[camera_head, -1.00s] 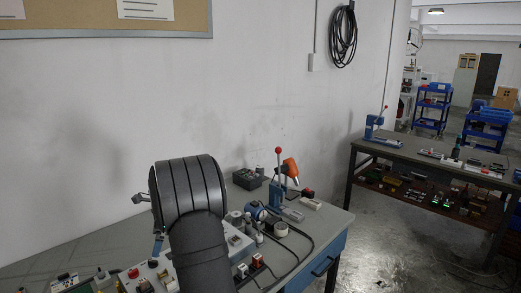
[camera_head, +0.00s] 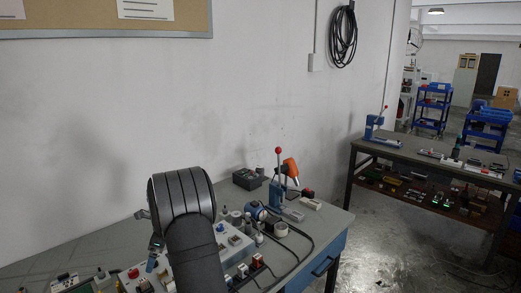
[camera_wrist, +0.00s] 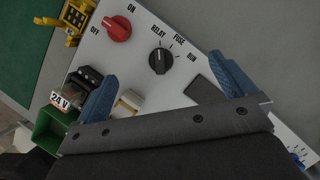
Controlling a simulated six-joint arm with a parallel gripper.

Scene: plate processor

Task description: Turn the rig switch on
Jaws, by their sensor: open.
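In the wrist view a light panel (camera_wrist: 205,60) carries a red knob (camera_wrist: 117,28) between the labels OFF and ON. A pale mark shows on the knob's upper left side; I cannot tell for sure which label it points at. My gripper (camera_wrist: 166,86) is open, with two blue fingers spread wide and nothing held between them. The red knob lies beyond the left finger, apart from it. A black selector knob (camera_wrist: 160,60), labelled RELAY, FUSE and RUN, shows ahead between the fingers. In the head view my arm hides part of the panel (camera_head: 236,246).
A black part marked 24 V (camera_wrist: 84,82) and a beige rocker (camera_wrist: 128,102) sit near the left finger. A yellow part (camera_wrist: 72,18) stands at the panel's upper left. A blue press (camera_head: 277,190) with a red-tipped lever stands on the bench to the right.

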